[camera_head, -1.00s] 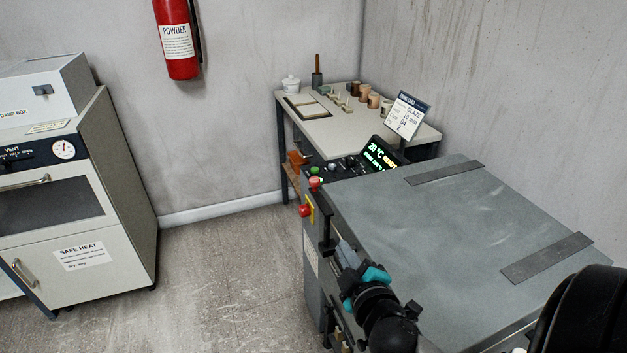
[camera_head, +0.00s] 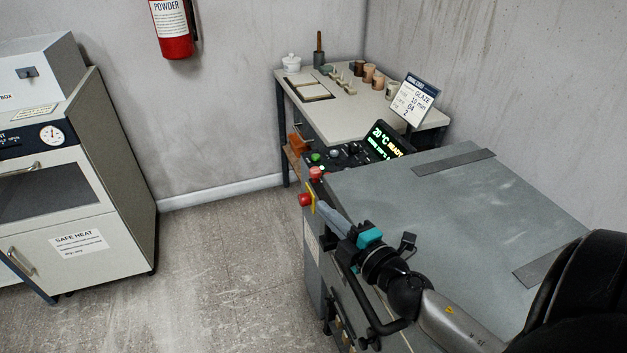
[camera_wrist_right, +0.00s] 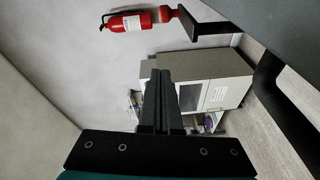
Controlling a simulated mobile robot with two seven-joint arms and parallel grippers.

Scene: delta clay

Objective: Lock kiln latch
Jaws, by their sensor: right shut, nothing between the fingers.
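The kiln is the large unit with a flat grey lid (camera_head: 430,210) at the right of the head view, and the lid lies closed. A black handle bar (camera_head: 362,298) runs along its front side; a dark bar also shows in the wrist view (camera_wrist_right: 275,85). A black bracket (camera_wrist_right: 205,24) stands out from the kiln edge in the wrist view; I cannot tell if it is the latch. My right gripper (camera_head: 327,208) is shut and empty beside the kiln's front-left edge, covering part of it. Its shut fingers fill the wrist view's middle (camera_wrist_right: 160,80). My left gripper is not in view.
A control panel with a lit display (camera_head: 387,143) and a red button (camera_head: 305,200) sit at the kiln's left end. A worktable (camera_head: 345,115) with small pots stands behind. A white cabinet (camera_head: 75,190) stands at left, with clear floor (camera_head: 220,250) between.

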